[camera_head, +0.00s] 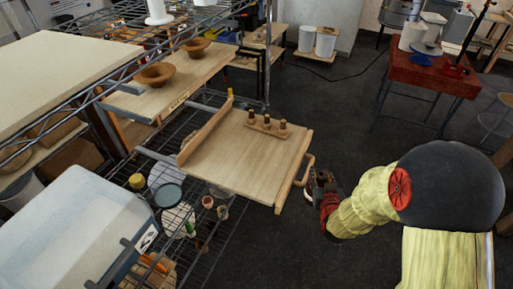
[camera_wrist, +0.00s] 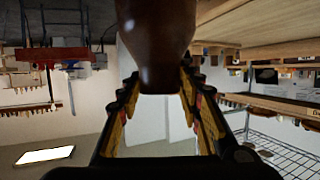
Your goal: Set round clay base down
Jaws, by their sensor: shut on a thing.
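In the wrist view, a glossy dark brown rounded piece (camera_wrist: 155,40), apparently the round clay base, is between the fingers of my gripper (camera_wrist: 160,76). The fingers are shut on it, and its upper part runs out of the picture. In the head view, my gripper (camera_head: 322,190) is just right of the light wooden pull-out board (camera_head: 235,165), near its handle. The held piece is small and mostly hidden there by the gripper and arm. I cannot tell its exact tilt.
A wooden rack with brown pegs (camera_head: 266,124) stands on the board's far part; the board's near part is bare. Clay bowls (camera_head: 155,76) sit on another shelf board behind. A wire rack (camera_head: 225,215) with jars is below. A red table (camera_head: 425,75) stands far right. Dark floor is open between.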

